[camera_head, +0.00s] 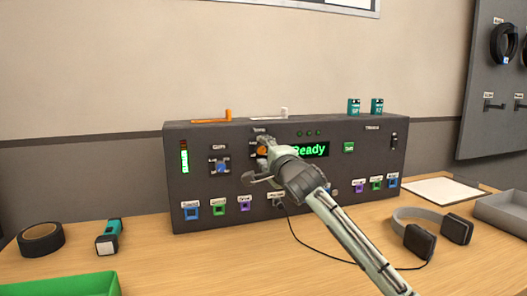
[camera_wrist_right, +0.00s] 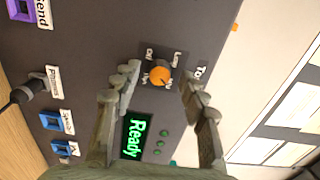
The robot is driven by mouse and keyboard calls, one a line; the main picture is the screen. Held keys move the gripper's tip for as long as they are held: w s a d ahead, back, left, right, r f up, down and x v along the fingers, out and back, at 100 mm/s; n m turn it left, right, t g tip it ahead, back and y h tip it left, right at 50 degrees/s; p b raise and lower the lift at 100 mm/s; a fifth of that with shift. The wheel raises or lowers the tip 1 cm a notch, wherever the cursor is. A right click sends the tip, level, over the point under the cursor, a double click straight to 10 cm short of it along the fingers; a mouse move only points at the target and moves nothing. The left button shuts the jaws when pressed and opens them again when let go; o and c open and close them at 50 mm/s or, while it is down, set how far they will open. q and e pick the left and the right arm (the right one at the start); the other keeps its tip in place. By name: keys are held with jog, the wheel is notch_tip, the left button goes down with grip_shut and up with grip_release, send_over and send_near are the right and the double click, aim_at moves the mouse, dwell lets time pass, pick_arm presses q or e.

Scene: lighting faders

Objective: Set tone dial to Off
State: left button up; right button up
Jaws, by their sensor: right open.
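The tone dial is an orange knob (camera_wrist_right: 160,75) on a dark square plate with small position labels around it; one reads like Off. Which label it points at is too small to tell. In the head view the dial (camera_head: 262,150) is partly covered by my right gripper (camera_head: 256,158). In the right wrist view my right gripper (camera_wrist_right: 160,82) is open, with one finger on each side of the dial. I cannot tell whether the fingers touch it. My left gripper is not in view.
The dark console (camera_head: 325,207) carries a green "Ready" display (camera_head: 311,150), a blue dial (camera_head: 222,167) and several coloured buttons. Headphones (camera_head: 430,230) lie at right on the wooden table. Black tape (camera_head: 41,240), a flashlight (camera_head: 109,237) and a green tray (camera_head: 75,286) are at left.

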jog(key=shift+w, duration=0.15)
grip_shut()
